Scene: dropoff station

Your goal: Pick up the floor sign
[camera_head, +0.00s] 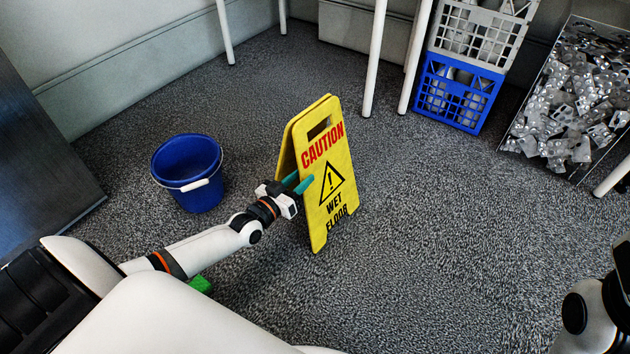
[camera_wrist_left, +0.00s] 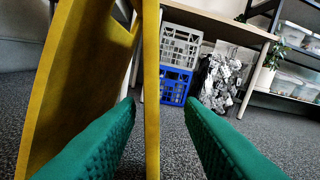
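The yellow floor sign (camera_head: 339,158) stands upright on the grey carpet as a folded A-frame, its "CAUTION WET FLOOR" panel facing right. My left gripper (camera_head: 301,181) reaches the sign's near edge at about mid-height. Its teal fingers are apart, one on each side of the front panel. In the left wrist view the edge of that panel (camera_wrist_left: 151,90) stands between the open fingertips (camera_wrist_left: 158,103), with gaps on both sides. The other panel (camera_wrist_left: 72,75) is left of and behind the left finger. At lower right, part of my right arm shows; its gripper is out of view.
A blue bucket (camera_head: 200,195) stands left of the sign. White and blue crates (camera_head: 457,92) and a clear bin of metal parts (camera_head: 510,135) are at the back right, near white table legs (camera_head: 375,60). A small green thing (camera_head: 201,285) shows beside my left arm. Carpet right of the sign is clear.

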